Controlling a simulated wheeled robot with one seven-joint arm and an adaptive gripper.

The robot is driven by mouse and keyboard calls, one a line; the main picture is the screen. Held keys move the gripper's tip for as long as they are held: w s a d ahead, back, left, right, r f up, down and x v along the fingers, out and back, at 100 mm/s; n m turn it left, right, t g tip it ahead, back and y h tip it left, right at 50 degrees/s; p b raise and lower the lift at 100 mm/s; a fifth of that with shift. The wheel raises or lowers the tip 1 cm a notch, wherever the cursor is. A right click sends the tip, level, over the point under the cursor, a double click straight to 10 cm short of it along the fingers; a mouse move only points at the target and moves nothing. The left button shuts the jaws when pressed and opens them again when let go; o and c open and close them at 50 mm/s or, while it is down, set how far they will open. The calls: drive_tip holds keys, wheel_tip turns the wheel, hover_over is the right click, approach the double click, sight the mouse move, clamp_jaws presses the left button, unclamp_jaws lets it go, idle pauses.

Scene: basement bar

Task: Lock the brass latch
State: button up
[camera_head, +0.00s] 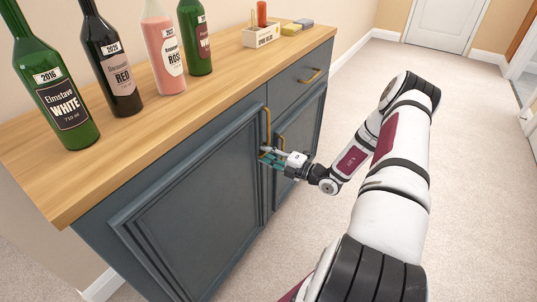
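A dark blue-grey cabinet (190,215) with two doors stands under a wooden top. A brass vertical handle (267,122) is on the left door near its inner edge, and a second brass handle (282,141) is on the right door. My gripper (270,156) is at the seam between the doors, just below these handles, reaching in from the right. A little brass colour shows around its teal fingertips, but I cannot make out the latch itself or its position. The fingers are too small here to tell whether they are open or hold anything.
Several wine bottles, one a green white-wine bottle (55,90), stand along the wooden top (150,130). A small box (261,36) and sponges (291,29) sit at its far end. A drawer handle (310,76) juts out above the right door. Carpet (470,150) to the right is clear.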

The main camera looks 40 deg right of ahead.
drive_tip(key=shift+r+n, duration=0.1)
drive_tip(key=shift+n, duration=0.2)
